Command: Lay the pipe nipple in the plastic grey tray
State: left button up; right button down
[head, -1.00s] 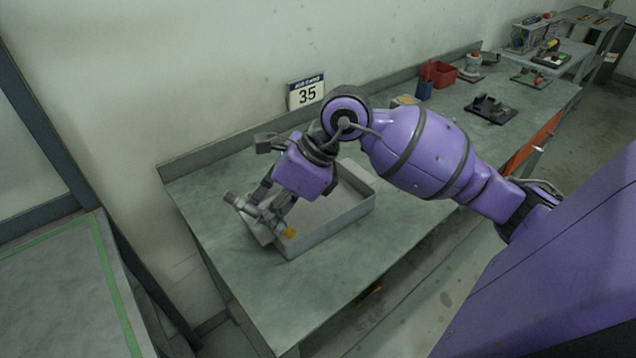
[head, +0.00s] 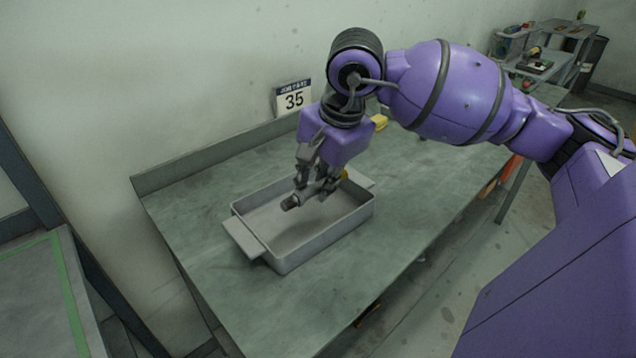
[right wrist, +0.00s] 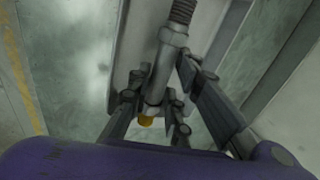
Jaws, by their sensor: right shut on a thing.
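The pipe nipple (head: 292,202) is a grey metal tube with a dark threaded end and a yellow part at its other end. My right gripper (head: 318,188) is shut on it and holds it over the inside of the grey tray (head: 318,246). The nipple lies roughly level, its dark end to the left. Whether it touches the tray floor I cannot tell. In the right wrist view the nipple (right wrist: 161,72) runs between the fingers, its threaded end away from the camera. The tray looks otherwise empty. My left gripper is out of view.
The tray stands on a grey-green workbench (head: 205,285) with a raised back edge. A yellow object (head: 379,122) lies near the back, partly behind my arm. The bench is clear in front of the tray.

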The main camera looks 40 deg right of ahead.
notch_tip(320, 180, down, 5)
jog(key=shift+r+b, duration=0.1)
jog(key=shift+b, duration=1)
jog(key=shift+f+b, duration=0.3)
jog(key=shift+f, duration=0.4)
jog(key=c, duration=1.5)
grip_release()
jog(key=shift+c, duration=0.2)
jog(key=shift+r, duration=0.1)
jog(key=v, duration=1.2)
